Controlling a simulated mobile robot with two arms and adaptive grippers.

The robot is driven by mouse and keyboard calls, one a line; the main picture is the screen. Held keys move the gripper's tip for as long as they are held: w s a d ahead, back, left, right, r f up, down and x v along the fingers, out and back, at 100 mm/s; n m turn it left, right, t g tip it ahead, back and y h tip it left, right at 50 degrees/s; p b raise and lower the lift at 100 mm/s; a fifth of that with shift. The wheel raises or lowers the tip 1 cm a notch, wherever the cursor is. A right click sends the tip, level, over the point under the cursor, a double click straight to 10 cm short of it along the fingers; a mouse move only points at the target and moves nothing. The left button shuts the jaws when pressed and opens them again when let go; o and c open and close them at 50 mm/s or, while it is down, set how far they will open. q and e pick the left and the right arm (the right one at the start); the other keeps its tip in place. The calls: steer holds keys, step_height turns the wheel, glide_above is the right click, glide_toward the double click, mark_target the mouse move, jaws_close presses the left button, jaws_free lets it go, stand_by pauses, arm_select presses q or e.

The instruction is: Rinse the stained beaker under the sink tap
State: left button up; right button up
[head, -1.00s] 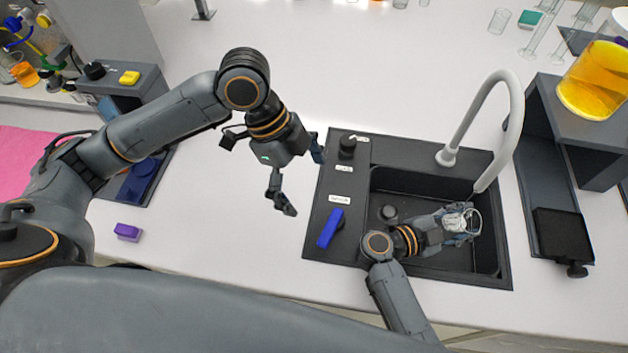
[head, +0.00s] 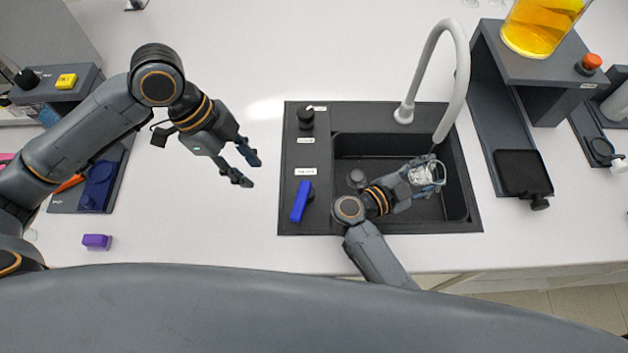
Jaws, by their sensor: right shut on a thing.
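The dark sink (head: 345,146) is set in the white counter. Its white tap (head: 404,112) arches over the basin, the spout pointing down. My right gripper (head: 422,178) is inside the basin, shut on the clear beaker (head: 428,172), just below the spout's end. The beaker is small in view; its stain and tilt are hard to tell, and no water stream shows. My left gripper (head: 246,170) is open and empty above the counter, left of the sink. A blue lever (head: 300,201) and a black knob (head: 306,118) sit on the sink's left panel.
A dark stand with a jar of orange liquid (head: 540,28) and a black tray (head: 522,172) stand right of the sink. A purple block (head: 97,241) lies at left. The counter behind the sink is clear.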

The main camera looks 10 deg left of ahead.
mark_target(301, 202)
arm_select(q)
steer(key=shift+s+a+f, duration=0.15)
steer(key=shift+a, duration=0.25)
steer(key=shift+s+a+f, duration=0.1)
steer(key=shift+a, duration=0.25)
steer(key=c, duration=0.4)
steer(key=shift+s+a+f, duration=0.15)
steer(key=shift+f, duration=0.05)
jaws_close()
arm_select(e)
steer(key=shift+s+a, duration=0.1)
arm_select(q)
steer(key=x, duration=0.8)
steer(key=shift+d+f, duration=0.2)
steer(key=shift+f, duration=0.15)
steer(key=d, duration=0.3)
steer(key=shift+s+f, duration=0.1)
steer(key=shift+f, duration=0.3)
steer(key=shift+s+d, duration=0.1)
steer(key=shift+d, duration=0.55)
